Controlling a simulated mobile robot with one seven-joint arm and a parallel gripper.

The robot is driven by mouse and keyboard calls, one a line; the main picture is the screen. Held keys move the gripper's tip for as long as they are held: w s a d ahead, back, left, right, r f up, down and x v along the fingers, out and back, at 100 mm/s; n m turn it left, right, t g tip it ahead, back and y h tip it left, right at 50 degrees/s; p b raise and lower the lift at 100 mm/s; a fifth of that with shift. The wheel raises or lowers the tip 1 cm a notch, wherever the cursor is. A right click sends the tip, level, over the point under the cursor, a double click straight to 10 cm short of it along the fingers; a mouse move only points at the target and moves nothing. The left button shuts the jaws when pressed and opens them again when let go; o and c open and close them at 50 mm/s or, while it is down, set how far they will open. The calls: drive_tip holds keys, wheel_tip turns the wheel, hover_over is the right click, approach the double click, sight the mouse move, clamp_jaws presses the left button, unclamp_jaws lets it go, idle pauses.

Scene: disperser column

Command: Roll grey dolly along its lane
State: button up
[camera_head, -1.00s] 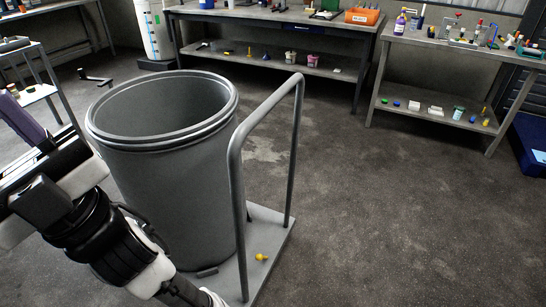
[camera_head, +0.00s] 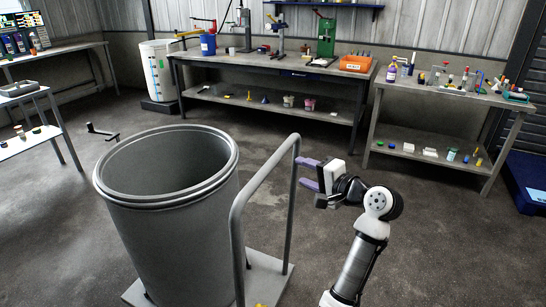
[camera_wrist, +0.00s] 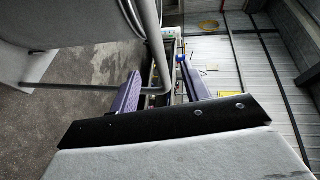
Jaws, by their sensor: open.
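The grey dolly (camera_head: 270,270) stands on the floor, its flat platform partly cut off by the lower picture edge. Its tall tube handle (camera_head: 237,235) rises on the right side. A large open grey drum (camera_head: 180,235) stands on the platform, left of the handle. My gripper (camera_head: 303,174) is open, its purple fingers pointing left at the handle's far upright. In the wrist view the handle tube (camera_wrist: 155,55) runs down and bends between the two spread fingers (camera_wrist: 160,92). I cannot tell whether it touches them.
A workbench (camera_head: 270,63) with tools and an orange bin (camera_head: 355,64) stands at the back. A second bench (camera_head: 450,96) is at right, a white shelf (camera_head: 30,143) at left. A dark bracket (camera_head: 102,132) lies on the floor left. Floor right of the dolly is clear.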

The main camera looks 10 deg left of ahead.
sight(277, 163)
drive_tip(key=p+x, duration=0.1)
drive_tip(key=x, duration=0.3)
drive_tip(key=p+x, duration=0.1)
drive_tip(key=x, duration=0.8)
drive_tip(key=shift+f+p, duration=0.35)
drive_tip(key=shift+p, duration=0.05)
clamp_jaws()
